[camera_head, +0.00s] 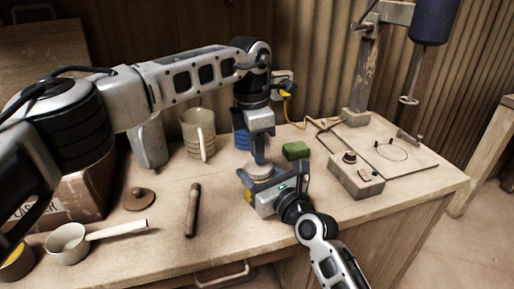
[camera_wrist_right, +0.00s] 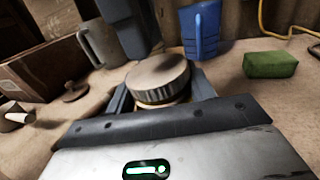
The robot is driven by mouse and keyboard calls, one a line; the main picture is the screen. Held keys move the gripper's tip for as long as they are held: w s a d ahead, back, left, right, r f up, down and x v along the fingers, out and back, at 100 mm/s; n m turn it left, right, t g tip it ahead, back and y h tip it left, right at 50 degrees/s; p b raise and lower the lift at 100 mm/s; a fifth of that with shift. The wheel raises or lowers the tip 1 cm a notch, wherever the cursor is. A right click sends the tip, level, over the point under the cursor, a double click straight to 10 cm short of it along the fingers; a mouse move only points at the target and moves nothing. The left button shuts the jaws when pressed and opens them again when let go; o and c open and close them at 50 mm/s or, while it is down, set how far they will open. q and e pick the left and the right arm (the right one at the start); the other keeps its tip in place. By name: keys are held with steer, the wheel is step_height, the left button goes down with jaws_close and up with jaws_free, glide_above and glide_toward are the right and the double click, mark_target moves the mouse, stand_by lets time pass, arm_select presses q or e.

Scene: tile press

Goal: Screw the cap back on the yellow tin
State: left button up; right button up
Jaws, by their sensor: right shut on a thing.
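The round, pale-brown ribbed cap (camera_wrist_right: 158,75) sits over the tin, of which a thin yellowish strip (camera_wrist_right: 160,103) shows below it in the right wrist view. In the head view the cap (camera_head: 259,171) is at the table's middle. My right gripper (camera_head: 260,182) is shut around the tin, which it mostly hides. My left gripper (camera_head: 259,150) points down just above the cap; in the right wrist view its dark fingers (camera_wrist_right: 128,32) come down behind the cap. Whether they touch the cap, and whether they are open, I cannot tell. Cap seating is also unclear.
A green block (camera_head: 296,151) and a blue mug (camera_head: 240,138) stand behind the grippers.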

arm_select(q)
steer(key=shift+f, duration=0.3)
steer(key=shift+f, duration=0.75)
steer(key=shift+r, duration=0.1)
steer(key=shift+a+r, duration=0.1)
steer(key=shift+r, duration=1.85)
arm_select(e)
steer(key=shift+f, duration=0.1)
steer(key=o, duration=1.5)
steer(key=shift+s, duration=0.1)
arm_select(q)
steer(key=shift+r, duration=0.1)
arm_select(e)
steer(key=v, duration=1.5)
steer(key=shift+s+d, duration=0.25)
steer(key=shift+s, duration=0.05)
